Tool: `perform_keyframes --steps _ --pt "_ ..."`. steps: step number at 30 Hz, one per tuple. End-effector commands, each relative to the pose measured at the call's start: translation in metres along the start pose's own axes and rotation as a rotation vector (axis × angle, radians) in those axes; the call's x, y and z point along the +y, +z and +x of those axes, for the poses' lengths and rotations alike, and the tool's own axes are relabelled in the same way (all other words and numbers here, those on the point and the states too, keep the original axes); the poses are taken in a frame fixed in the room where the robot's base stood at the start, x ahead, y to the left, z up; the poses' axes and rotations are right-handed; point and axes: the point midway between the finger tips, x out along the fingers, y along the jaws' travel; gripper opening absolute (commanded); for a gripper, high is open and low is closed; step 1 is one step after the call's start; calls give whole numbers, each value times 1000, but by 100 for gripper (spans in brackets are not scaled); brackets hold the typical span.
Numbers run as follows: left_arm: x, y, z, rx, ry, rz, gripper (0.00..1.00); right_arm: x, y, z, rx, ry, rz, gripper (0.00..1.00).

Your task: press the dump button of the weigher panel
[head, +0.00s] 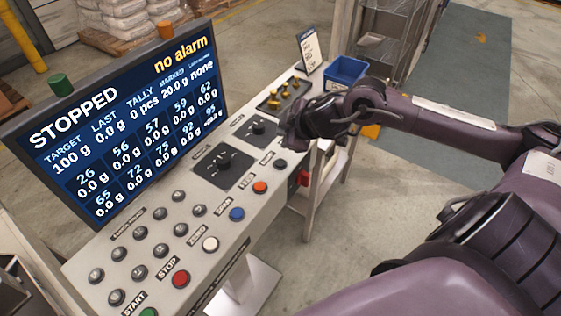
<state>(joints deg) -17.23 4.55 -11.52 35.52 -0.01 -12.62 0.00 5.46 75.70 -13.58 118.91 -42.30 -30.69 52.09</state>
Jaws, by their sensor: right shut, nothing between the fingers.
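The weigher panel (190,215) is a light grey sloping console with a row of buttons along its front edge. From near to far these are green (148,312), red (181,278), white (210,244), blue (237,214), orange (260,187) and black (280,164). START and STOP are readable beside the green and red ones; I cannot tell for sure which label reads dump. My right gripper (288,138) is shut and empty, above the panel's far part, just beyond the black button. Contact cannot be told. My left gripper is out of view.
A screen (125,120) reading STOPPED and no alarm stands behind the buttons. Black rotary knobs (224,161) and a yellow-handled block (285,92) sit on the panel. A blue bin (346,72) and a small sign (310,50) stand at the far end.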

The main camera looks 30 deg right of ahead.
Motion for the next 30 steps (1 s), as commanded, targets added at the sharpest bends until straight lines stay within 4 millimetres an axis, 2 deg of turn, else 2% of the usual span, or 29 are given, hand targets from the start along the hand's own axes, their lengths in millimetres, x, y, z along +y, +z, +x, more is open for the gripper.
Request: perform_keyframes --steps 6,11,17,24,30 --pt "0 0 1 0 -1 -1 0 -1 0 1 1 0 0 0" --pt "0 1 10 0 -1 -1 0 -6 5 7 1 0 0 0" --pt "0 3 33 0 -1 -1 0 -17 16 23 1 0 -1 0" --pt "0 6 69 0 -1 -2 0 -35 34 48 1 1 -1 0" --pt "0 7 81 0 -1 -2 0 -44 43 60 0 0 -1 0"
